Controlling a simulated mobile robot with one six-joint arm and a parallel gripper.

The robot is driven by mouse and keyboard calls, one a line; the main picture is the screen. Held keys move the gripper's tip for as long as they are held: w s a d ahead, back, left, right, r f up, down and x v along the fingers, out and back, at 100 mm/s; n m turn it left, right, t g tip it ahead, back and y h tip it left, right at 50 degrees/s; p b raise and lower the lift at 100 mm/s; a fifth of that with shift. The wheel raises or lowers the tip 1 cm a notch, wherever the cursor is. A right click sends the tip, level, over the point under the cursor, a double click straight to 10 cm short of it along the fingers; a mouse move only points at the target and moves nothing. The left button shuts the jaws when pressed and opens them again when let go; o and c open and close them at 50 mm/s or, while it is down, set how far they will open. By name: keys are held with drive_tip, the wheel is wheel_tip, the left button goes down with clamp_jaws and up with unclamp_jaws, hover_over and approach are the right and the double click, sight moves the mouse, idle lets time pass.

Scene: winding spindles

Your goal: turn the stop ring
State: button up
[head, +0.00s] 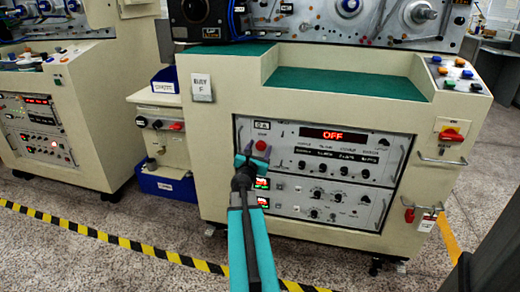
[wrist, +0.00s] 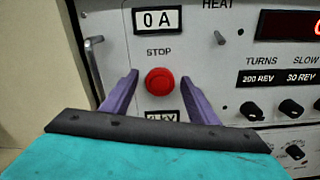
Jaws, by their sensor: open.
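The stop control is a round red button (wrist: 159,82) under the word STOP on a grey panel. It also shows in the head view as a red knob (head: 261,145) at the panel's upper left. My gripper (wrist: 159,77) is open, with one purple finger on each side of the red button in the wrist view. I cannot tell whether the fingers touch it or how far in front they are. In the head view my gripper (head: 252,157) is just below and left of the button. No separate ring can be made out around the button.
A display (head: 333,135) reads OFF, and a 0 A label (wrist: 157,20) sits above the button. Black knobs (wrist: 251,110) are to the right. A metal handle (wrist: 93,68) stands out at the left. A yellow-black floor stripe (head: 88,231) runs in front.

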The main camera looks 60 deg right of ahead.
drive_tip(key=c, duration=0.9)
drive_tip(key=shift+w+d, duration=0.1)
drive_tip(key=shift+d, duration=0.2)
drive_tip(key=shift+c, duration=0.7)
drive_tip(key=shift+a, duration=0.25)
